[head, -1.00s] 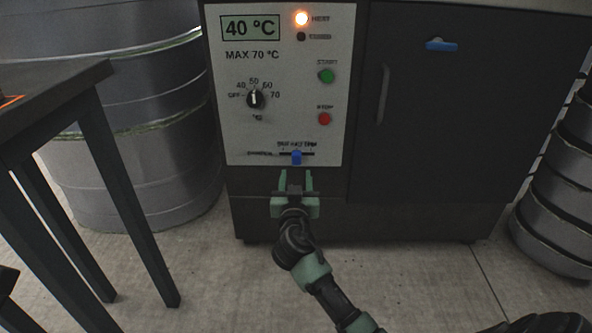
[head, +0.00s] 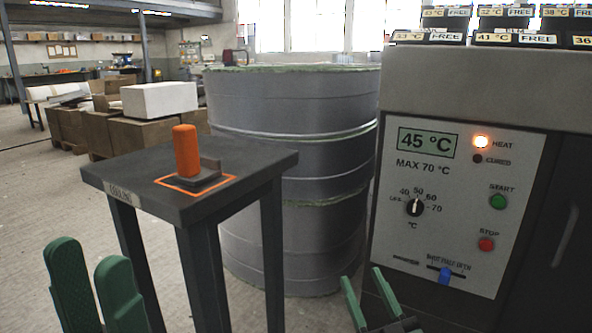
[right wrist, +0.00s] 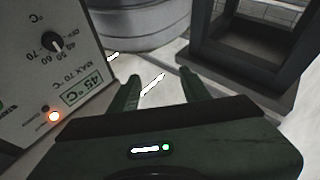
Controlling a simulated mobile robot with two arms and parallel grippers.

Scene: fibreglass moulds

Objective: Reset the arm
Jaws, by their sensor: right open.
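My right gripper (head: 362,278) is open and empty, low in front of the control panel (head: 455,215), left of and apart from the blue slider (head: 445,276). Its two fingers also show spread and empty in the right wrist view (right wrist: 158,88), with the panel at left. My left gripper (head: 88,255) is at the lower left of the head view, its green fingers apart with nothing between them. The panel display (head: 427,142) reads 45 °C, and the HEAT lamp (head: 481,142) glows orange.
A dark stand (head: 130,180) bears an orange-handled tool (head: 187,152) inside an orange outline. A large grey drum (head: 315,240) stands between the stand and the oven. Labelled blocks (head: 428,37) sit on the oven top. Open floor lies at the left.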

